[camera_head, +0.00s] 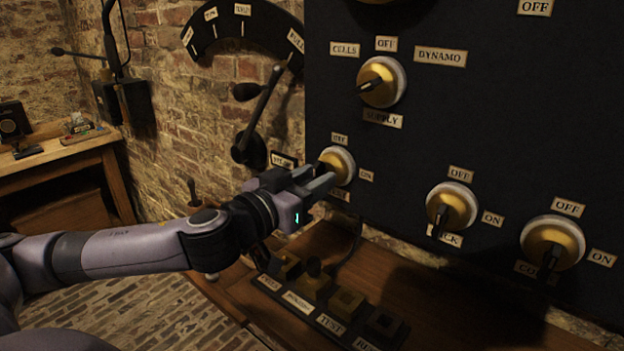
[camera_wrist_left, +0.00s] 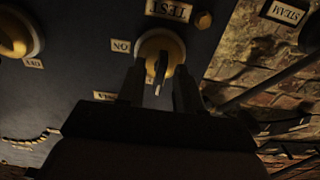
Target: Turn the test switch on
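The test switch (camera_head: 340,162) is a round brass knob with a pale rim on the dark panel, with an ON label to its right in the head view. In the left wrist view the test switch (camera_wrist_left: 160,47) appears upside down beside its TEST plate (camera_wrist_left: 168,10) and ON plate (camera_wrist_left: 121,46). Its narrow lever (camera_wrist_left: 161,68) points down in that view, away from the TEST plate. My left gripper (camera_head: 326,174) is at the switch; in the wrist view its open fingers (camera_wrist_left: 160,88) lie on either side of the lever. Contact cannot be told. My right gripper is out of view.
Other brass switches sit on the panel: supply (camera_head: 381,82) above, two more (camera_head: 451,206) (camera_head: 552,243) to the right. A long-handled lever (camera_head: 262,115) stands left of the panel. A key block (camera_head: 318,288) lies on the wooden bench below. A table (camera_head: 60,160) stands far left.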

